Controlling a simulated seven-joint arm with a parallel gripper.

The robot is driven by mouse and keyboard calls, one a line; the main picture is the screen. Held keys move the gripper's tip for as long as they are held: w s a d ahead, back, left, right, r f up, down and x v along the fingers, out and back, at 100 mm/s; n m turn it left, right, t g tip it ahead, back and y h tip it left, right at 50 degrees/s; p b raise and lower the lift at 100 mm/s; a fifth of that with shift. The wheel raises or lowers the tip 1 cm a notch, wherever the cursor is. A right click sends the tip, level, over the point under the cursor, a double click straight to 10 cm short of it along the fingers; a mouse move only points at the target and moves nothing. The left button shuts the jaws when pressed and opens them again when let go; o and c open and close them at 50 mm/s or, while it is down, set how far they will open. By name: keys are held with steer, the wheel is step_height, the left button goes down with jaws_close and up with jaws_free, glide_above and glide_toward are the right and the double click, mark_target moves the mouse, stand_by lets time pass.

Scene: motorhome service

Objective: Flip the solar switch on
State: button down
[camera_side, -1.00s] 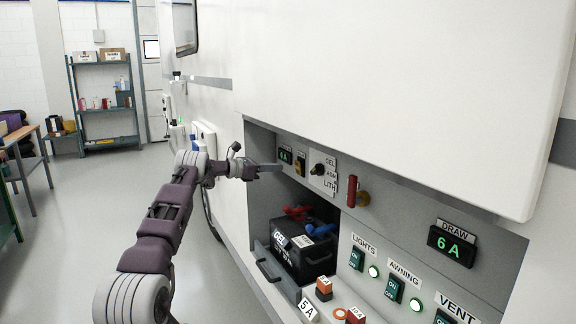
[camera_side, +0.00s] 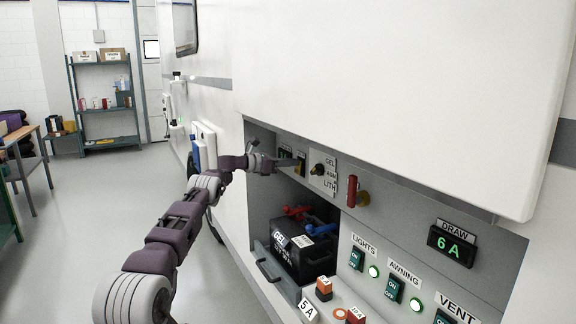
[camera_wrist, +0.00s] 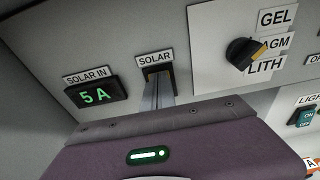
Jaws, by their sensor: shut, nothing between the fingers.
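In the side view my gripper (camera_side: 293,163) reaches the panel from the left. I cannot tell whether the tips touch the switch or which way it is set. The SOLAR IN display (camera_wrist: 95,93) reads 5 A, lit green.
Right of the switch is a selector knob (camera_wrist: 243,52) marked GEL, AGM and LITH, then a red-handled part (camera_side: 352,191). Below sits a black battery (camera_side: 302,257) with red and blue clamps. LIGHTS (camera_side: 357,258) and AWNING (camera_side: 394,288) switches are farther right. The raised hatch overhangs the panel.

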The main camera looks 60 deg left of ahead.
steer(key=s+r, duration=0.5)
steer(key=s, duration=0.7)
steer(key=shift+s+r, duration=0.2)
steer(key=shift+s, duration=0.2)
